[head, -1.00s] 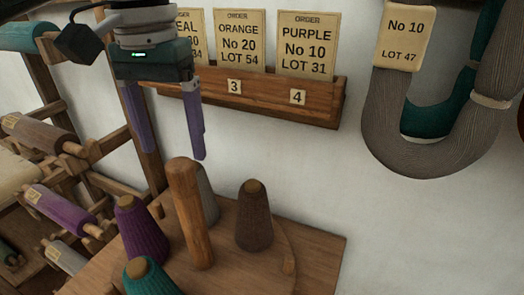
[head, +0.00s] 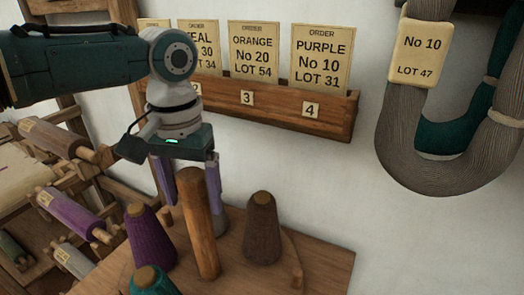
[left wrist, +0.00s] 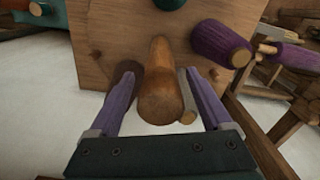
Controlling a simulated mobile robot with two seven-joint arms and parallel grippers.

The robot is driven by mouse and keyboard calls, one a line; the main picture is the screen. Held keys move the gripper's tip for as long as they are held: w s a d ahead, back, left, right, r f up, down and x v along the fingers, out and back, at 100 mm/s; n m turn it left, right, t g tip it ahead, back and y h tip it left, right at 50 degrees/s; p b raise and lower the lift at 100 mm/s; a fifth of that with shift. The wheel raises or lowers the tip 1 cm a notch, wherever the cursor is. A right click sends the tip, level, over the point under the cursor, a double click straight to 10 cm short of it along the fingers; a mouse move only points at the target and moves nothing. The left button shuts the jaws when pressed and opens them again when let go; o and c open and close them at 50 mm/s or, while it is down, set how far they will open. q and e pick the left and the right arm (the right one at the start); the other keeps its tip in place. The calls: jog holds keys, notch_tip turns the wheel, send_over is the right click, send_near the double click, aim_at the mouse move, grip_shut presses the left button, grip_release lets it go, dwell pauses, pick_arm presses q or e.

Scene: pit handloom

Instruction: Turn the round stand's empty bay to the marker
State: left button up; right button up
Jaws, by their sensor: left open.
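The round stand (head: 240,276) lies on a wooden board and has an upright wooden post (head: 200,225) at its middle. Around the post stand a purple cone (head: 150,238), a teal cone (head: 152,281) and a brown cone (head: 262,230). A grey cone (left wrist: 187,98) shows in the left wrist view; in the head view it is mostly hidden behind the gripper and post. A bare stretch lies front right, between the brown and teal cones. A small wooden peg (head: 297,281) is at the right edge; I cannot tell if it is the marker.
A wooden card rail (head: 270,105) with order cards runs along the wall behind. Grey and teal yarn hanks (head: 400,150) hang at the right. A rack with several wound rollers (head: 70,214) stands at the left. The board's right side is clear.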

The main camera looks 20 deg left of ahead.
pick_arm(q)
grip_shut()
dwell(0.6)
